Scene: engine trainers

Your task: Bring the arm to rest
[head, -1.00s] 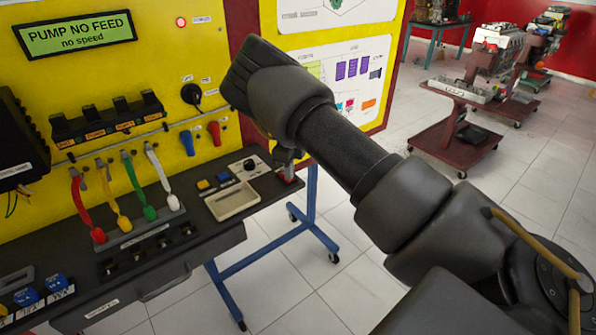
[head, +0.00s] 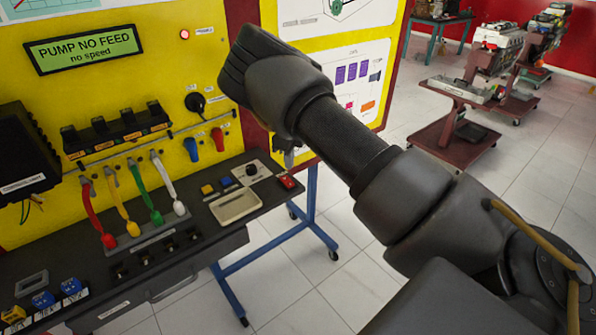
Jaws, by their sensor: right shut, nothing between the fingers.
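My right arm comes in from the lower right and reaches up and left in front of the yellow panel. Its wrist hides most of my right gripper (head: 289,158). Only a small grey fingertip part shows below the forearm, shut and empty. It appears just above a red switch (head: 287,182) at the right end of the dark console shelf (head: 190,215); I see a gap between them. My left gripper is not in view.
The yellow panel (head: 130,85) bears a green display (head: 84,47) reading "PUMP NO FEED". Red, yellow, green and white leads (head: 157,175) hang to the shelf. A blue-legged stand (head: 285,255) is below. Engine trolleys (head: 465,110) stand on the tiled floor at the back right.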

